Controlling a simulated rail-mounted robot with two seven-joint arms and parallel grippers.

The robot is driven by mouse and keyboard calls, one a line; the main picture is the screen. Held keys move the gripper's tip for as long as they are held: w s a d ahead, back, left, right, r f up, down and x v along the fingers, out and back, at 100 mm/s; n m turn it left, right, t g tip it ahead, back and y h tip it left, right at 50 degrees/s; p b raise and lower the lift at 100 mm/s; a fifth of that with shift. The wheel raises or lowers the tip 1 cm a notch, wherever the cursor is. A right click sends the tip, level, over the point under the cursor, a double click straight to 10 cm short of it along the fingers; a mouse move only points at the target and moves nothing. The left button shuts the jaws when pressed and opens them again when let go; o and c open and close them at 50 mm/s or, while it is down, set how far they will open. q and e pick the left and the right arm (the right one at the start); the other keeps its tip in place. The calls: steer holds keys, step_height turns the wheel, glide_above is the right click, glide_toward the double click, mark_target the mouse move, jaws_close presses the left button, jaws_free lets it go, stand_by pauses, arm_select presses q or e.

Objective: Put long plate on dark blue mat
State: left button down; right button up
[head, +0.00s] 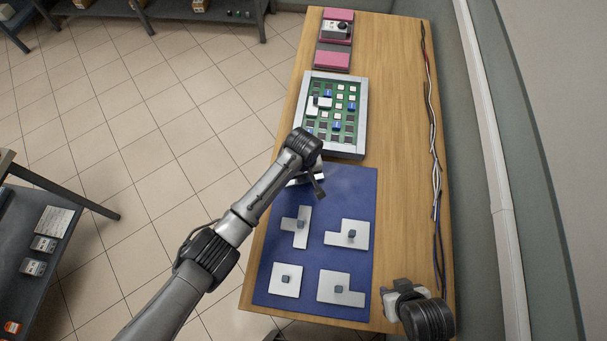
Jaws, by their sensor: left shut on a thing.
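The dark blue mat (313,250) lies on the wooden table. Several white plates with grey knobs rest on it: a T-shaped one (291,232), two stepped ones (356,241) (329,293) and a square one (280,284). My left gripper (318,186) is over the mat's far edge, shut on a white plate, the long plate (294,181) as far as I can tell. The wrist and fingers hide most of it, so I cannot tell whether it touches the mat. My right gripper (393,290) is at the near right, beside the mat; its jaws are not clear.
A grey-framed green board (357,126) with blue and white pieces lies just beyond the mat. Pink blocks (332,60) sit at the table's far end. Cables (435,150) run along the right edge. The wood right of the mat is mostly bare.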

arm_select(q)
steer(key=shift+f, duration=0.35)
steer(key=c, duration=1.1)
jaws_free()
steer(key=shift+o, duration=0.2)
step_height(320, 180, up, 12)
steer(key=p, duration=0.2)
steer(key=shift+r, duration=0.15)
arm_select(e)
step_height(320, 180, up, 2)
steer(key=shift+r, duration=0.2)
